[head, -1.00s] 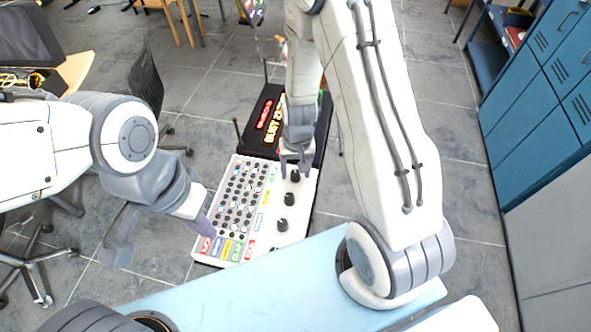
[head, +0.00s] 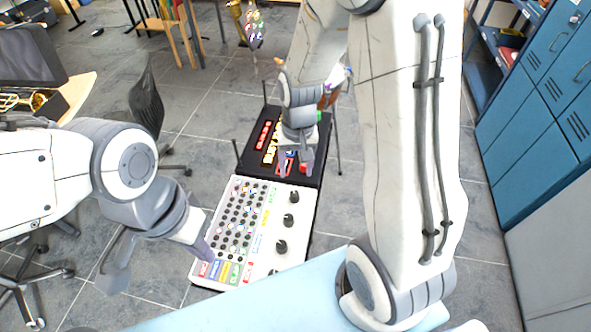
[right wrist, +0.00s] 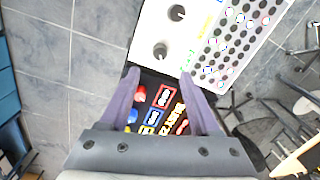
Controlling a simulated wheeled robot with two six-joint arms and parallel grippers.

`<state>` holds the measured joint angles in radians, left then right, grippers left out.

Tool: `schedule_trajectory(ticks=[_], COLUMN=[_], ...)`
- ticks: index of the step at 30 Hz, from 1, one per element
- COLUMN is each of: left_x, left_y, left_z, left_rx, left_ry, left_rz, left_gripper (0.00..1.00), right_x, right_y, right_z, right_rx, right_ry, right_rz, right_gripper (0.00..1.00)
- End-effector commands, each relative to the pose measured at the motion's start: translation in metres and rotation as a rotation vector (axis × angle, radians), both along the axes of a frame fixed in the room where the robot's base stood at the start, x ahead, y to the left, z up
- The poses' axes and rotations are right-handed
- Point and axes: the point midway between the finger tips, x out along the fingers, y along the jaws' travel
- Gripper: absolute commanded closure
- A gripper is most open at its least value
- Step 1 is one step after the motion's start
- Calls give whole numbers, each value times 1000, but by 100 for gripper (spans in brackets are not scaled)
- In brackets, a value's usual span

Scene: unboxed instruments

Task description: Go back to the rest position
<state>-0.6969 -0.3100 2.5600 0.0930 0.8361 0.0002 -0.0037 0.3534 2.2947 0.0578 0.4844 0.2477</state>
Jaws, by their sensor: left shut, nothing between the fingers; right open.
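My left gripper (head: 206,248) is shut and empty at the lower left corner of the white panel (head: 262,226), by its coloured labels. My right gripper (head: 295,168) is open and empty over the near part of the black display panel (head: 257,142). In the right wrist view its spread fingers (right wrist: 160,74) frame the black panel, with nothing between them. I cannot tell its exact height above the panel. The white panel carries rows of small buttons and several black knobs (head: 288,220). My right arm hides part of the scene behind it.
Blue cabinets (head: 535,110) stand at the right. A black chair (head: 146,98) and a desk with a brass instrument (head: 38,100) are at the left. A hanging colourful instrument (head: 253,27) and a wooden stool (head: 172,30) are at the back.

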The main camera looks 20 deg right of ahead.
Motion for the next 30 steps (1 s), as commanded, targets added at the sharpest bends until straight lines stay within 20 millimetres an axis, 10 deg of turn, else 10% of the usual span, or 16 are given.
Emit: schedule_trajectory(ticks=[14, 22, 30], left_x=[0, 0, 0], left_y=[0, 0, 0], left_z=[0, 0, 0], left_rx=[0, 0, 0], left_ry=[0, 0, 0], left_rz=[0, 0, 0], left_gripper=[100, 100, 100], right_x=[-8, -96, -172], right_y=[20, 108, 130], right_z=[14, 83, 111], right_rx=[3, 30, 51], right_ry=[-10, -40, -47], right_rz=[79, 565, 903], right_gripper=[36, 36, 36])
